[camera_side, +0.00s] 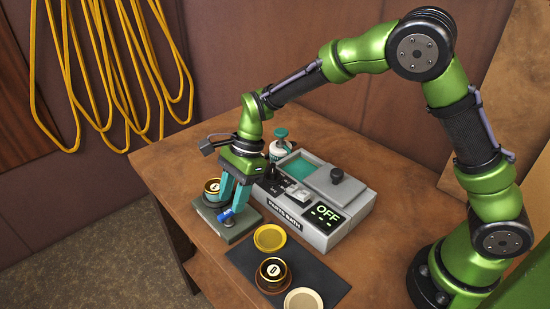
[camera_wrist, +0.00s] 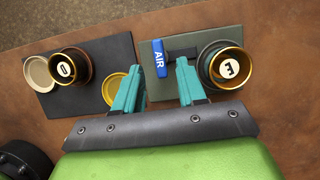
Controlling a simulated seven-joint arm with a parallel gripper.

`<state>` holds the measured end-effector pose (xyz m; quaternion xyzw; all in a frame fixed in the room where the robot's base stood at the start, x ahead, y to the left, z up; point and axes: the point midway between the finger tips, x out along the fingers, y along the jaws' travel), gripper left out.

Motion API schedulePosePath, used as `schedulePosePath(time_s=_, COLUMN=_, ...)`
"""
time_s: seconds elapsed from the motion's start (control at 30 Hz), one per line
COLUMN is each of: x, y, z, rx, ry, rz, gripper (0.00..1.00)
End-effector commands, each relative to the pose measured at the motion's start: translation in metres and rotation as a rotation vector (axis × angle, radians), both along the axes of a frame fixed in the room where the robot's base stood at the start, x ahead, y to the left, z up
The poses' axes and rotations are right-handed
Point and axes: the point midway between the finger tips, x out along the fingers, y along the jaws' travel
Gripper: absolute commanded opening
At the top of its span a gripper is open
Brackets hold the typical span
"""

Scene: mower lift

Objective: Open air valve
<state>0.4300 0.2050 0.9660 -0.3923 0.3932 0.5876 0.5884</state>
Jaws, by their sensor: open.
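The air valve is a blue handle (camera_wrist: 160,59) lettered AIR, at the left edge of a green-grey plate (camera_wrist: 203,45) in the wrist view. In the side view the blue handle (camera_side: 228,215) shows low at the fingers, on the plate (camera_side: 228,232). A dark pipe runs from it to a round cup marked E (camera_wrist: 226,68). My gripper (camera_wrist: 158,78) is open and empty, with its teal fingers either side of the handle's line. The fingertips look just short of the handle in the wrist view. Whether they touch it cannot be told.
A grey parts bath (camera_side: 318,205) with a display reading OFF stands behind the plate. A dark mat (camera_side: 236,256) holds a cup marked 0 (camera_side: 272,273), a yellow dish (camera_side: 269,237) and a cream lid (camera_side: 303,300). A bottle (camera_side: 281,146) stands behind.

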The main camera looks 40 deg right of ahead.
Motion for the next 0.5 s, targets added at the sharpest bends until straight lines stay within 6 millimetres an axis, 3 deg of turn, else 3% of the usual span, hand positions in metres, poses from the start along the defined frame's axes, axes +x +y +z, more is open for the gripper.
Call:
schedulePosePath(time_s=0.2, x=0.0, y=0.008, z=-0.019, rx=0.0, ry=-0.001, rz=0.002, gripper=0.4)
schedulePosePath(time_s=0.5, x=0.0, y=0.009, z=-0.022, rx=0.0, ry=-0.002, rz=0.001, gripper=0.4)
